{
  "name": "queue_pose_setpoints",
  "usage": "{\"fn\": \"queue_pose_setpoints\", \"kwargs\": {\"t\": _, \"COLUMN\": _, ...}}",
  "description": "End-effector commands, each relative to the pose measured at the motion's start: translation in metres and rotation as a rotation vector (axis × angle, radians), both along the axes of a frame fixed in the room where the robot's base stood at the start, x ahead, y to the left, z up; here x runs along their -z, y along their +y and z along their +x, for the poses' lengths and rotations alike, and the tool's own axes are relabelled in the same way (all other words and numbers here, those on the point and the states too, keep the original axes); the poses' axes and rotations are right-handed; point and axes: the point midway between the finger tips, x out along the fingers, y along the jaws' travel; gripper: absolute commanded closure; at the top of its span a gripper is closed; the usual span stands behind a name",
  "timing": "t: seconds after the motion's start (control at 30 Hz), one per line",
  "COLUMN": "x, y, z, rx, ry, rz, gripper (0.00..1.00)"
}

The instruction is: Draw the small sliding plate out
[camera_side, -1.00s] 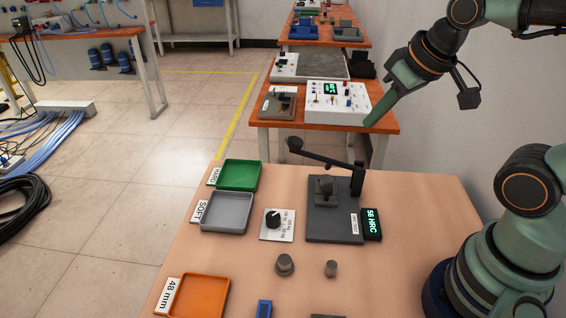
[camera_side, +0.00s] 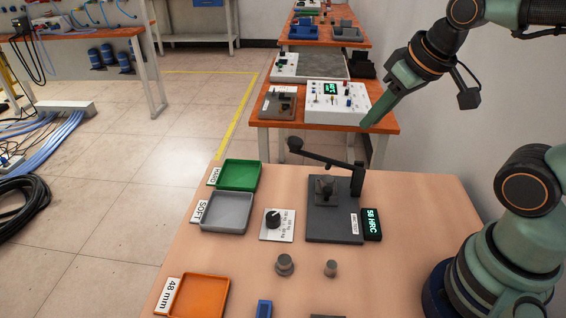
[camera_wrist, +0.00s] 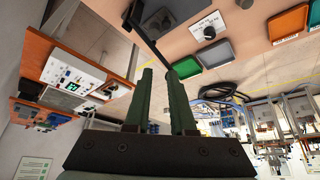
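My gripper (camera_side: 364,124) hangs at the upper right in the side view, in front of the white control box on the bench behind. In the wrist view its two green fingers (camera_wrist: 159,74) stand apart with nothing between them. I cannot clearly pick out a small sliding plate. A dark tester base (camera_side: 333,225) stands on the near table with a small grey block (camera_side: 325,189) on it. A dark lever arm (camera_side: 322,159) runs over it from a post (camera_side: 357,178). My gripper is apart from all of these.
A green tray (camera_side: 238,174), grey tray (camera_side: 226,212) and orange tray (camera_side: 200,296) line the table's left. A dial plate (camera_side: 277,225), a "58 HRC" display (camera_side: 372,224) and two small grey pieces stand nearby. The white control box (camera_side: 338,103) sits on the bench behind.

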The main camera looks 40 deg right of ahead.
Motion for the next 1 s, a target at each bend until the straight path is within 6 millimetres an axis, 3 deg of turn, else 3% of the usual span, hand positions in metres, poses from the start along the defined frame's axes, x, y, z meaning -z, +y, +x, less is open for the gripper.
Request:
{"fn": "queue_pose_setpoints", "kwargs": {"t": 0.03, "x": 0.0, "y": 0.0, "z": 0.001, "rx": 0.004, "ry": 0.007, "rz": 0.002, "gripper": 0.54}}
{"fn": "queue_pose_setpoints", "kwargs": {"t": 0.07, "x": 0.001, "y": 0.0, "z": 0.002, "rx": 0.008, "ry": 0.014, "rz": 0.004, "gripper": 0.43}}
{"fn": "queue_pose_setpoints", "kwargs": {"t": 0.1, "x": 0.002, "y": 0.001, "z": 0.004, "rx": 0.015, "ry": 0.028, "rz": 0.009, "gripper": 0.39}}
{"fn": "queue_pose_setpoints", "kwargs": {"t": 0.37, "x": 0.023, "y": 0.005, "z": 0.033, "rx": 0.14, "ry": 0.204, "rz": 0.062, "gripper": 0.39}}
{"fn": "queue_pose_setpoints", "kwargs": {"t": 0.6, "x": 0.058, "y": 0.009, "z": 0.061, "rx": 0.284, "ry": 0.376, "rz": 0.091, "gripper": 0.39}}
{"fn": "queue_pose_setpoints", "kwargs": {"t": 0.8, "x": 0.083, "y": 0.012, "z": 0.074, "rx": 0.362, "ry": 0.463, "rz": 0.095, "gripper": 0.39}}
{"fn": "queue_pose_setpoints", "kwargs": {"t": 1.0, "x": 0.094, "y": 0.013, "z": 0.077, "rx": 0.385, "ry": 0.487, "rz": 0.095, "gripper": 0.39}}
